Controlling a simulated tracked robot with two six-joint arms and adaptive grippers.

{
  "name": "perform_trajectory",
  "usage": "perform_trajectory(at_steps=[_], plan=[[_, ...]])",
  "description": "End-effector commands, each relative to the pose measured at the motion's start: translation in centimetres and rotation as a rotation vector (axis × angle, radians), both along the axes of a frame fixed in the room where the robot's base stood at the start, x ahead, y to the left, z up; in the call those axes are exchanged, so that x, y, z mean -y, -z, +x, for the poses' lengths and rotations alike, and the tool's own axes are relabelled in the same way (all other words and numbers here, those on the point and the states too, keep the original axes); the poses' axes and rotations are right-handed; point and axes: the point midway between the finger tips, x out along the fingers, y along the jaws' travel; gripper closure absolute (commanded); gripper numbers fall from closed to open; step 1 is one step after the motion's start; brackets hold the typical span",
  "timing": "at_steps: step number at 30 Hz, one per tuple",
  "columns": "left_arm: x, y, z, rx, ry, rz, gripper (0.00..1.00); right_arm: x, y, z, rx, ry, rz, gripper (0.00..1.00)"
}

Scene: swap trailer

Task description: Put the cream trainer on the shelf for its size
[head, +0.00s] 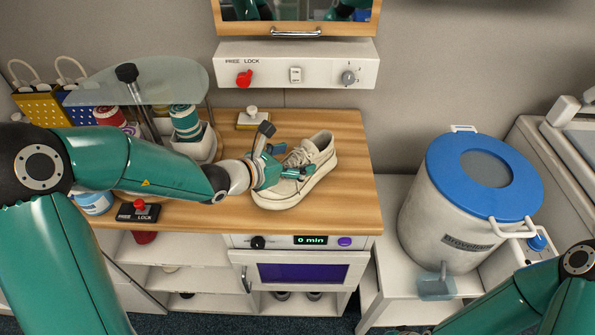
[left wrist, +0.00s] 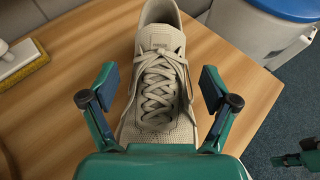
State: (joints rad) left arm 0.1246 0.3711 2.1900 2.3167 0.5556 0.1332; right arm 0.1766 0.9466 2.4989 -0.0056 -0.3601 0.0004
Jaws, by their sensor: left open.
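The cream trainer (head: 316,156) sits upright on the wooden worktop (head: 348,193), near its right end. In the left wrist view the trainer (left wrist: 159,86) lies between my open fingers, laces up, with a visible gap on either side. My left gripper (head: 286,165) is open around the front part of the trainer; it also shows in the left wrist view (left wrist: 160,95). White shelves (head: 190,278) stand below the worktop, with shoes partly visible in the lower openings. Size marks on the shelves cannot be read.
A white bucket with a blue lid (head: 485,175) stands right of the worktop. A yellow-and-white brush (head: 253,118) lies behind the trainer. An oven-like unit (head: 303,270) is below the worktop.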

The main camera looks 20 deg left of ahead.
Motion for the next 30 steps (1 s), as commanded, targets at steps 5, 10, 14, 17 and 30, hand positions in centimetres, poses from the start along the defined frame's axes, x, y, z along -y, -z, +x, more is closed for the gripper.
perform_trajectory(at_steps=[5, 10, 14, 17, 30], plan=[[0.65, 0.52, 1.16, 0.000, 0.000, 0.001, 0.13, 0.01, -0.25, 0.00, 0.000, 0.000, 0.000, 1.00], [0.64, 0.52, 1.21, 0.001, 0.000, 0.000, 0.13, 0.00, -0.21, 0.00, 0.000, 0.000, 0.000, 1.00], [0.63, 0.53, 1.20, 0.001, 0.000, 0.000, 0.28, 0.00, -0.21, 0.00, 0.000, 0.000, 0.000, 1.00], [0.62, 0.53, 1.19, 0.001, 0.000, 0.000, 0.45, 0.00, -0.21, 0.00, 0.000, 0.000, 0.000, 1.00], [0.61, 0.44, 1.20, 0.004, 0.000, 0.000, 1.00, 0.00, -0.22, 0.00, 0.000, 0.000, 0.000, 1.00]])
